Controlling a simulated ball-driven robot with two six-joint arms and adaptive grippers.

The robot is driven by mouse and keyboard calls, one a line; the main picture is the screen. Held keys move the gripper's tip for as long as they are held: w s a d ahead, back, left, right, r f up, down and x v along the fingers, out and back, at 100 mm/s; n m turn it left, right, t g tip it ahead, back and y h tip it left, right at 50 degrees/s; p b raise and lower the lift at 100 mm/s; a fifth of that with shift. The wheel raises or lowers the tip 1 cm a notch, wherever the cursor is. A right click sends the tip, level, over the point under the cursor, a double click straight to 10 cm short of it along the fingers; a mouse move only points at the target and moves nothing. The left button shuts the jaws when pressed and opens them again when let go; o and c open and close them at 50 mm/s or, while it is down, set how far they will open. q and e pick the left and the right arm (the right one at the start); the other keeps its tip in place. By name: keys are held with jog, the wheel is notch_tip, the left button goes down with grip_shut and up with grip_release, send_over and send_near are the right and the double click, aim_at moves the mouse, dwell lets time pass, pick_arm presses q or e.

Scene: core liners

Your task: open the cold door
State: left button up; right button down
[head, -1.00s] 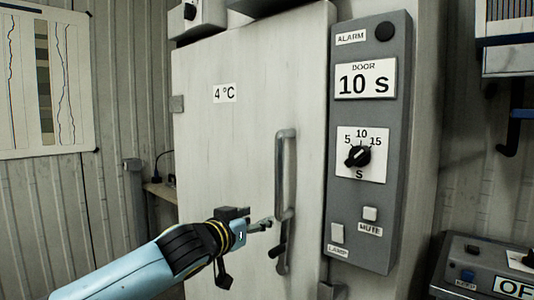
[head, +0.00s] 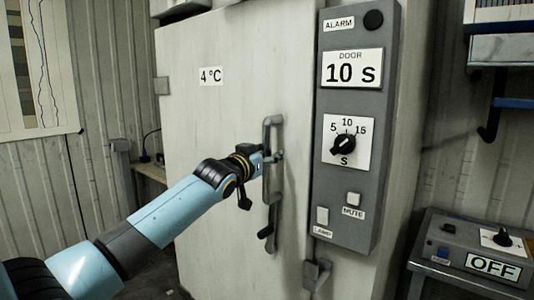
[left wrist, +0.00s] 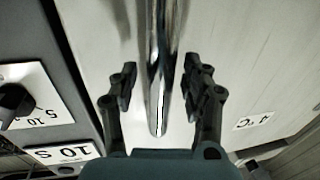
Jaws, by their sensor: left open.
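The cold door (head: 215,110) is a pale panel with a "4 °C" label, and it looks shut. My left gripper (head: 274,158) is at the upper half of the handle. In the left wrist view the handle bar (left wrist: 158,70) runs between the two open fingers of my left gripper (left wrist: 160,88), with a gap on each side. My right gripper is not in view.
A grey control panel (head: 350,220) with a dial and a "DOOR 10 s" sign stands right of the handle. A box marked "OFF" (head: 470,245) sits at the lower right. A paper chart (head: 35,70) hangs on the left wall.

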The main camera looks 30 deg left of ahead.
pick_arm(q)
jog(key=shift+c, duration=0.2)
grip_shut()
jog(key=shift+w+a+f, duration=0.1)
jog(key=shift+f, duration=0.15)
dwell(0.7)
